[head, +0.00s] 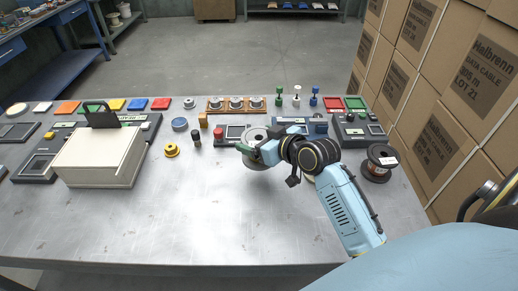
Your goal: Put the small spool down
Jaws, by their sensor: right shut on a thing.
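My right arm comes in from the lower right, and its gripper (258,151) is over the back-middle of the table. It is shut on a small spool (255,163), a pale round-flanged thing that shows only in part beneath and beside the fingers. Whether the spool touches the table cannot be told. A larger dark spool wound with copper (380,163) stands upright on the table to the right of my arm. My left gripper is not in view.
A bulky cream machine (100,158) stands at left. Behind the gripper are a wooden rack with round pieces (236,110), several colored trays and small fixtures. A yellow knob (171,150) is left of the gripper. Boxes (440,145) line the right side. The table's front (190,225) is clear.

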